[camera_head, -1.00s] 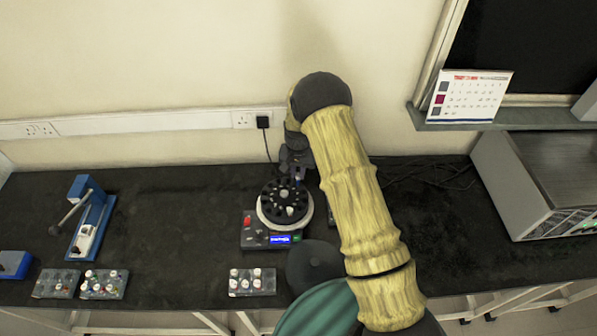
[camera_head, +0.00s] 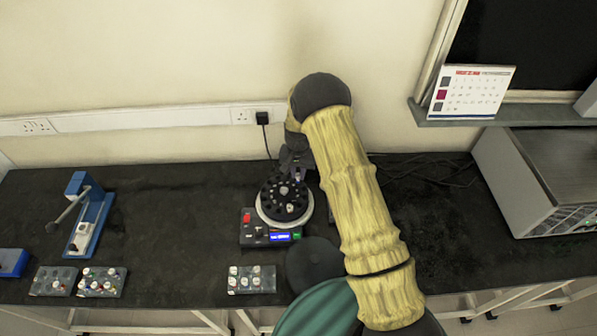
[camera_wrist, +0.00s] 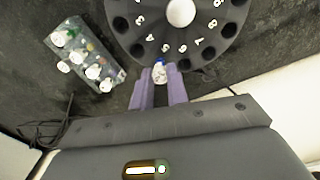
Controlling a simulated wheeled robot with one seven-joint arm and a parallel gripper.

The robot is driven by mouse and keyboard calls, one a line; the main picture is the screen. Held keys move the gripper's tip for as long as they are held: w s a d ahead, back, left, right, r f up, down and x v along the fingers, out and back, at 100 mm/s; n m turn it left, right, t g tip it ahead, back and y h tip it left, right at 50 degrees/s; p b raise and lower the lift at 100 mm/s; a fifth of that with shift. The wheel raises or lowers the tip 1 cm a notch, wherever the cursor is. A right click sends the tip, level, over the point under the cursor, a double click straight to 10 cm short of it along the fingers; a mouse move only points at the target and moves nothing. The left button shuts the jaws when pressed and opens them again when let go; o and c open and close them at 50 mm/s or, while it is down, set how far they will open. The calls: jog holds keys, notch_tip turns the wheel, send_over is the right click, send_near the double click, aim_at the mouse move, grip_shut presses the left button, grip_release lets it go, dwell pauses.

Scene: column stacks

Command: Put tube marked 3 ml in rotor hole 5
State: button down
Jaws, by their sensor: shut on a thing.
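My gripper (camera_wrist: 159,88) has two purple fingers shut on a small tube (camera_wrist: 159,73) with a white top and a bit of blue. The tube's marking is too small to read. The black rotor (camera_wrist: 180,38) has numbered holes around its rim. The held tube is at the rim nearest the gripper, close to a number that looks like 5. I cannot tell whether the tube's lower end is inside a hole. In the head view the rotor (camera_head: 286,197) sits on its device, and my gripper (camera_head: 296,168) is at its far edge.
The rotor's device has a front panel with a blue display (camera_head: 281,237). A rack of tubes (camera_head: 251,280) stands in front of it. Two more racks (camera_head: 102,283) (camera_head: 53,282) and a blue stand (camera_head: 92,224) are at left. A grey box (camera_head: 540,180) stands at right.

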jog(key=shift+f, duration=0.4)
jog(key=c, duration=1)
grip_release()
jog(key=shift+o, duration=0.2)
jog(key=shift+r+p, duration=1.35)
jog(key=shift+r, duration=1.7)
